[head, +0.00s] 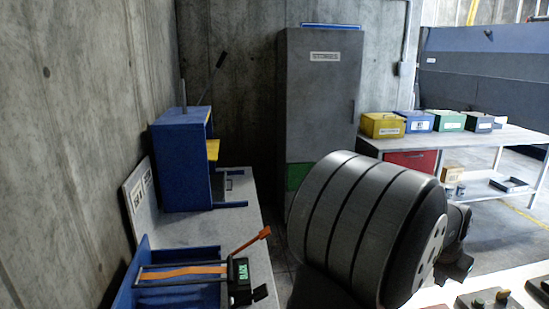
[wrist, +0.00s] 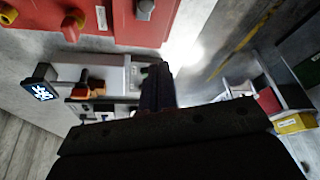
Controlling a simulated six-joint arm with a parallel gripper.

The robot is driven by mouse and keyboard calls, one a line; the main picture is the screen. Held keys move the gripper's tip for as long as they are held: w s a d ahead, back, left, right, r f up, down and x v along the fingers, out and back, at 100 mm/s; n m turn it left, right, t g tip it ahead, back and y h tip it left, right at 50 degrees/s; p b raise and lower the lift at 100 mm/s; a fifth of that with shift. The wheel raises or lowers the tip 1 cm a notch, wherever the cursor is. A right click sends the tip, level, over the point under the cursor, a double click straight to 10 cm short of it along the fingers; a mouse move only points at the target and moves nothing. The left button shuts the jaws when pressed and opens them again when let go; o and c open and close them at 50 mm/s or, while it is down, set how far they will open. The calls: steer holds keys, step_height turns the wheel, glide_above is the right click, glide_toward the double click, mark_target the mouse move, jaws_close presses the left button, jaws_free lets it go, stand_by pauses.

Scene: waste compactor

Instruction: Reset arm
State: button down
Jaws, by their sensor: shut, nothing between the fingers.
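My gripper (wrist: 157,82) shows in the wrist view as a dark, narrow pair of fingers standing up from a wide black body. The fingers are together with nothing between them, and they touch nothing that I can make out. In the head view a large grey ribbed link of my arm fills the lower middle and right. My gripper cannot be made out there.
A blue press (head: 182,160) and a tool with an orange lever (head: 250,243) stand on the left bench. A grey cabinet (head: 320,90) stands behind. Coloured boxes (head: 383,125) line the right table. A red panel (wrist: 120,22) with knobs tops the wrist view.

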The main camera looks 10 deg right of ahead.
steer(key=x, duration=0.8)
steer(key=shift+f, duration=0.4)
steer(key=shift+s+d+f, duration=0.2)
steer(key=shift+s+d, duration=0.35)
steer(key=shift+s, duration=0.15)
steer(key=d, duration=0.1)
steer(key=w+d, duration=0.1)
steer(key=d, duration=0.1)
steer(key=shift+w+d+r, duration=0.2)
steer(key=shift+d+r, duration=0.05)
steer(key=shift+r, duration=0.05)
steer(key=s+a+r+n+g+y, duration=0.1)
steer(key=a+r+n, duration=0.1)
steer(key=r+n, duration=0.4)
steer(key=s+a+r+n+y, duration=0.1)
steer(key=a+r+n+y, duration=0.1)
steer(key=r+n, duration=0.4)
steer(key=shift+s+a+r+n+g+y, duration=0.3)
steer(key=shift+a+r+g, duration=0.1)
steer(key=shift+r, duration=0.95)
